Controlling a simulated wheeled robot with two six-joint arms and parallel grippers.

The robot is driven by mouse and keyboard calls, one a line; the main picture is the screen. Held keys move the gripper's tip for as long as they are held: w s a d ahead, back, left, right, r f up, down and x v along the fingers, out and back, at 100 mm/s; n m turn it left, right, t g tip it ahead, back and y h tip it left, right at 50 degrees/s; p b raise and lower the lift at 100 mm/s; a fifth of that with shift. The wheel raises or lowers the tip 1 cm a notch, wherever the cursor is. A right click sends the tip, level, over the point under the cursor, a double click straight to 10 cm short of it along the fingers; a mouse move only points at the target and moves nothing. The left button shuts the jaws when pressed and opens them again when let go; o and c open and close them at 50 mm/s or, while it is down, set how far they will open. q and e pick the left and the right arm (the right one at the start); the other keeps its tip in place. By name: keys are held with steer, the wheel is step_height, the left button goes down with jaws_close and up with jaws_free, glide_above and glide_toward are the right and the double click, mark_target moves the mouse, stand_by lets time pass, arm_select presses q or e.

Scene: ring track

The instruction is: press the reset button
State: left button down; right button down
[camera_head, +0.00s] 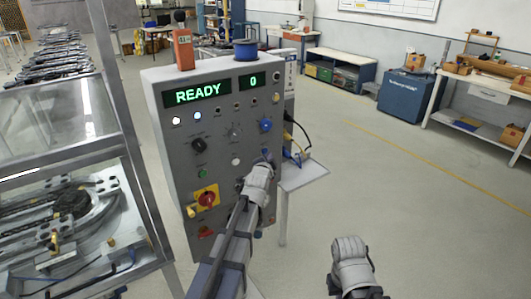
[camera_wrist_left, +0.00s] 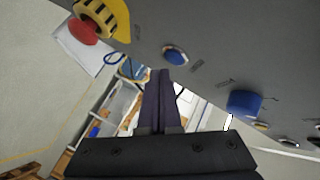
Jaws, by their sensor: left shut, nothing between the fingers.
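The grey control panel (camera_head: 220,140) shows a green READY display and a second display reading 0. My left arm reaches up to its lower right part, and the left gripper (camera_head: 267,157) is shut and empty close to the panel face. In the left wrist view the shut fingers (camera_wrist_left: 160,74) point at a blue round button (camera_wrist_left: 175,55) with a metal ring; their tips are very near it, and I cannot tell whether they touch. In the head view the gripper mostly hides this button. Its label is unreadable. My right gripper (camera_head: 351,252) hangs at the lower right, away from the panel.
A blue knob (camera_head: 265,125) sits above the left gripper. A glass-covered track stands left. Floor to the right is clear.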

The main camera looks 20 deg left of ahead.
arm_select(q)
steer(key=shift+s+d, duration=0.8)
steer(key=shift+d, duration=0.2)
steer(key=shift+s+d, duration=0.75)
steer(key=shift+d, duration=0.2)
steer(key=s+d+f+n+g, duration=0.4)
steer(key=s+d+f+g, duration=0.3)
steer(key=s+d+f, duration=0.35)
steer(key=s+d+f+g, duration=0.1)
steer(key=s+f+g, duration=0.1)
steer(key=s, duration=0.6)
steer(key=s+d+f+n+g, duration=0.1)
steer(key=s+d+f+g, duration=0.1)
steer(key=s, duration=0.5)
steer(key=s+d+f+n+g+h, duration=0.1)
steer(key=s+g, duration=0.3)
steer(key=s, duration=0.4)
steer(key=shift+s+d+f, duration=0.3)
steer(key=shift+d+f, duration=0.4)
